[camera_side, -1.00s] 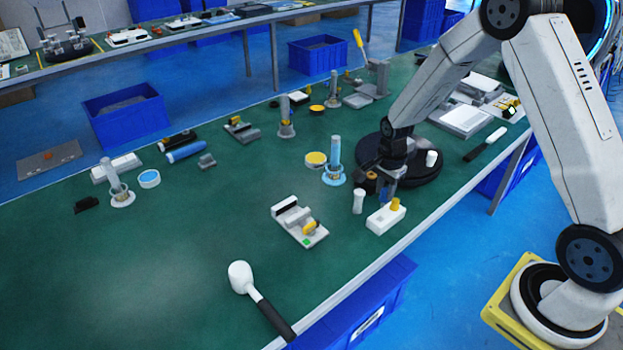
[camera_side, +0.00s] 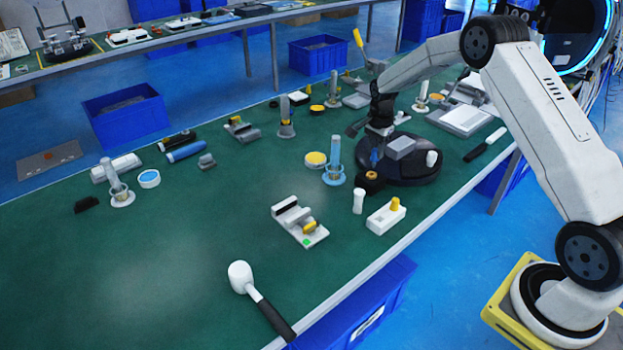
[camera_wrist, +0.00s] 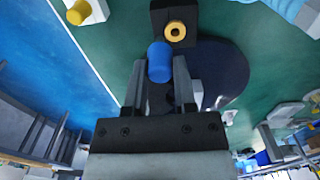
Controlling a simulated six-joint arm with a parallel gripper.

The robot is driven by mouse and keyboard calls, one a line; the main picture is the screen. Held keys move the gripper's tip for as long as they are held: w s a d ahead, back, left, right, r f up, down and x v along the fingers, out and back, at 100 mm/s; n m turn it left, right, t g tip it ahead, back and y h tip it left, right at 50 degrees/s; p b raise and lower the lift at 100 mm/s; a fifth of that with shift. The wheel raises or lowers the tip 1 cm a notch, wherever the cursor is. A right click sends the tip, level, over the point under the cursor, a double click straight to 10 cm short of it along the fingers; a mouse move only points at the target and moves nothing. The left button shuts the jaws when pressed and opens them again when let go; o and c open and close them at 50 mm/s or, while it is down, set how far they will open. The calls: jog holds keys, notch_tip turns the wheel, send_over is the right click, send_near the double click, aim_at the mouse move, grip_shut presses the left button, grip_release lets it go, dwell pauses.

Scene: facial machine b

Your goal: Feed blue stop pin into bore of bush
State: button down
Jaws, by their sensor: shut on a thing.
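My gripper (camera_side: 377,146) is shut on the blue stop pin (camera_side: 375,157) above the round black base. In the wrist view the blue pin (camera_wrist: 159,62) sticks out between the two fingertips (camera_wrist: 160,84), its rounded end toward the bush. The bush (camera_side: 371,176) is a yellow-orange ring in a black block. In the wrist view the bush (camera_wrist: 175,31) shows its dark bore facing the camera, just beyond the pin and slightly right of it. The pin appears clear of the bore, though the exact gap is hard to judge.
The black round base (camera_side: 415,172) carries a grey block (camera_side: 401,147) and a white cylinder (camera_side: 431,158). A light-blue post on a flange (camera_side: 334,160) stands just left. A white block with a yellow knob (camera_side: 386,217) and a white peg (camera_side: 358,201) stand in front.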

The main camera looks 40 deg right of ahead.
jog(key=shift+w+d+r, duration=0.25)
jog(key=shift+w+d, duration=0.25)
jog(key=shift+d, duration=0.15)
jog(key=shift+w+d+r, duration=0.25)
jog(key=shift+w+d, duration=0.25)
jog(key=shift+d, duration=0.1)
jog(key=shift+f, duration=0.15)
jog(key=shift+f, duration=4)
jog(key=shift+f, duration=0.25)
jog(key=shift+c, duration=1.7)
grip_release()
